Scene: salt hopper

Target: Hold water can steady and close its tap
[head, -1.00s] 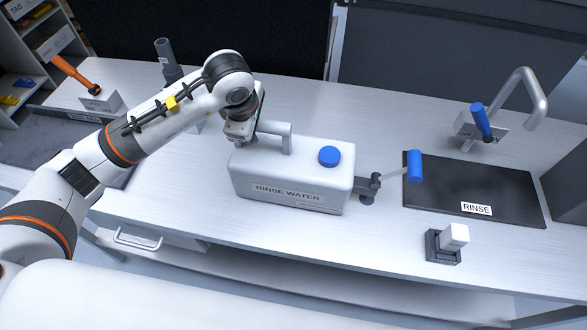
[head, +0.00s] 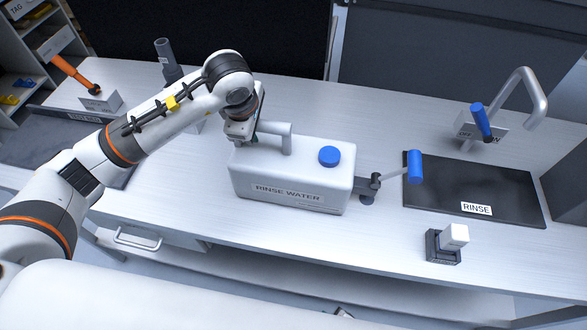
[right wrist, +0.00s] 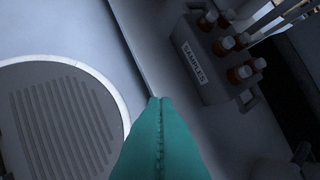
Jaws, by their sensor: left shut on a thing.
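The white water can (head: 255,180), labelled RINSE WATER, stands upright on the bench with a blue cap (head: 329,156) and a grey handle (head: 278,131) on top. Its dark tap (head: 367,187) is on the right end. The tap's lever sticks out to the right, ending in a blue grip (head: 414,166) above the dark mat's left edge. My left gripper (head: 246,142) is shut on the can's handle at its left end; its fingertips are mostly hidden. My right gripper (right wrist: 160,125) shows teal fingers pressed together in the right wrist view, empty and away from the can.
A black RINSE mat (head: 480,190) lies right of the can, with a blue-handled faucet (head: 528,95) behind. A small block on a dark stand (head: 443,248) is near the front edge. The right wrist view shows a SAMPLES carrier (right wrist: 215,60) with several bottles and a round grooved plate (right wrist: 60,130).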

